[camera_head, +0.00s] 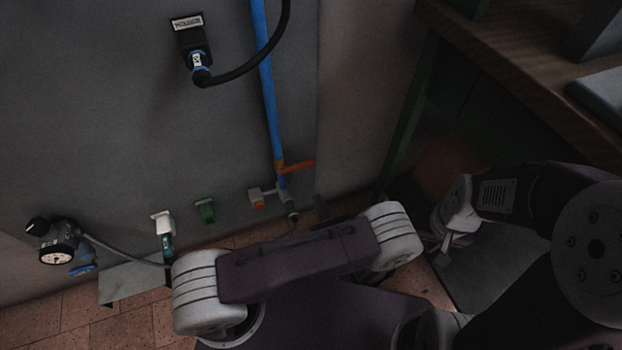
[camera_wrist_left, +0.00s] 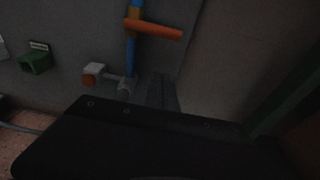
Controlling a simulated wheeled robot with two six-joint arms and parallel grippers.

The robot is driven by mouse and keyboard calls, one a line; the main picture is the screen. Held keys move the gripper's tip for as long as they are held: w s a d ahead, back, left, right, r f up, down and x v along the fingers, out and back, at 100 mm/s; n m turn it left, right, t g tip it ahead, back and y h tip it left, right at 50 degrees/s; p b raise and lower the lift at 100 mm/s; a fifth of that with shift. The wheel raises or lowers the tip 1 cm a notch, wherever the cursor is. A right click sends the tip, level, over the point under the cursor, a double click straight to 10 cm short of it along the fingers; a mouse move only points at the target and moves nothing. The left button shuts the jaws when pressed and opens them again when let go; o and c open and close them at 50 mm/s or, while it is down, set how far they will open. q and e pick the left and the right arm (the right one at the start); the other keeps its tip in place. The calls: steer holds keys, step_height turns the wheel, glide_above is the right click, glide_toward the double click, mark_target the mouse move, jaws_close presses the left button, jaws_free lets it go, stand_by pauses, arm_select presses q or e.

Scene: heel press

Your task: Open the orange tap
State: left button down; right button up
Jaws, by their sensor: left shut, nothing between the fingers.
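The orange tap handle (camera_head: 297,166) is a flat lever on the blue vertical pipe, low on the grey wall panel. It points to the right, roughly across the pipe. It also shows at the top of the left wrist view (camera_wrist_left: 153,29). My left gripper (camera_head: 320,207) is partly hidden behind my own arm, below and right of the handle. In the left wrist view its grey fingers (camera_wrist_left: 163,92) are shut with nothing between them. They are below the handle and apart from it.
A small valve with an orange end (camera_head: 257,200) sits beside the pipe's lower end. A green fitting (camera_head: 205,211) and a gauge (camera_head: 57,247) are further left. A black hose (camera_head: 252,66) hangs above. A wooden bench (camera_head: 510,55) stands at the right.

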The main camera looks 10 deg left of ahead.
mark_target(296, 167)
arm_select(q)
steer(key=f+b+x, duration=0.1)
steer(key=b+x, duration=0.4)
steer(key=x, duration=0.5)
steer(key=r, duration=0.3)
steer(key=s+r, duration=0.1)
steer(key=r, duration=0.1)
steer(key=shift+d, duration=0.25)
